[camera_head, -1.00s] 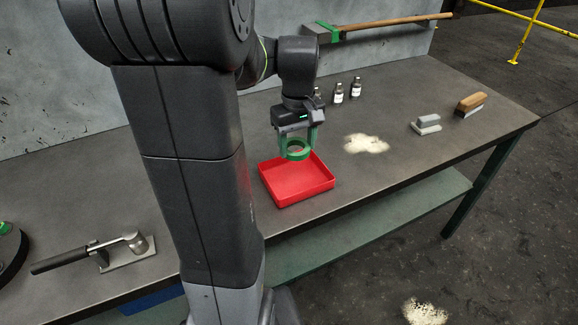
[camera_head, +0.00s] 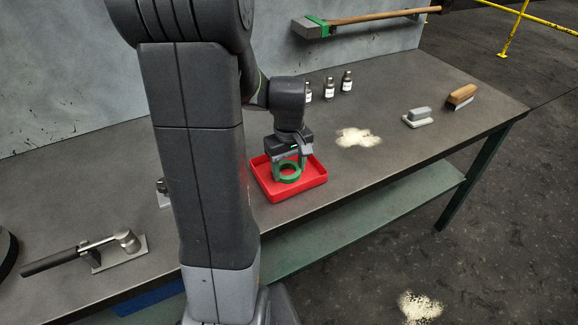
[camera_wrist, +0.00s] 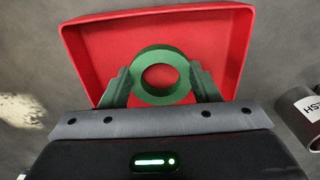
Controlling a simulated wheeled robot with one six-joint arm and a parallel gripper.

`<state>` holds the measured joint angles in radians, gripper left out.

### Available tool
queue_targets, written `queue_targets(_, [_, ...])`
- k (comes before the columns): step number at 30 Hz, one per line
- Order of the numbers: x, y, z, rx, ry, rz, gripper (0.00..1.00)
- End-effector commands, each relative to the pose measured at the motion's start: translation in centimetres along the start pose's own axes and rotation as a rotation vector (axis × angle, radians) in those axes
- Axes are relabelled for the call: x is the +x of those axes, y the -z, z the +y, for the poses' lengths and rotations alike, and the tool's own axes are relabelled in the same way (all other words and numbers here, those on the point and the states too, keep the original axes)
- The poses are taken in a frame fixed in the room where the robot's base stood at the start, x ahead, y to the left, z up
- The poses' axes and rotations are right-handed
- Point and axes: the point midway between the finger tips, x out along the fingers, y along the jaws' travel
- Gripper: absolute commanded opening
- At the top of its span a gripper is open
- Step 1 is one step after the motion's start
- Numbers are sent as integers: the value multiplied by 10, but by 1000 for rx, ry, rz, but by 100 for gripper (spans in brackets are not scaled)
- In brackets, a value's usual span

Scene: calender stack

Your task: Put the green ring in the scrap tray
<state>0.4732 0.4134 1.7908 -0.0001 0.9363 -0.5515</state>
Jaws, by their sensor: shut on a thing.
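The green ring (camera_head: 290,172) is held between the fingers of my gripper (camera_head: 289,168), over the red scrap tray (camera_head: 300,191). In the wrist view the ring (camera_wrist: 161,60) lies flat between the two green-grey fingertips of my gripper (camera_wrist: 160,80), one on each side. The red tray (camera_wrist: 95,45) spreads out behind and below it, with its walls around the ring in that view. The ring looks low, about at the tray's rim or within it; I cannot tell whether it touches the tray floor.
Several small labelled bottles (camera_head: 330,88) stand behind the tray. A pale powder patch (camera_head: 358,137), a grey block (camera_head: 417,117) and a wooden-handled brush (camera_head: 461,96) lie to the right. A black-handled clamp (camera_head: 90,250) lies at the left. The bench around the tray is mostly clear.

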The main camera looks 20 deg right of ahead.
Motion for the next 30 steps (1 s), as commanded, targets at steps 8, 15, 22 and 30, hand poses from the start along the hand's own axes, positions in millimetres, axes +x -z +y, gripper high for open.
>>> queue_targets(8, [2, 0, 0, 0, 0, -1, 78])
queue_targets(15, [0, 0, 0, 0, 0, 0, 78])
queue_targets(22, [-34, 1, 0, 0, -3, 4, 78])
queue_targets(30, [-92, 0, 0, 0, -2, 3, 78])
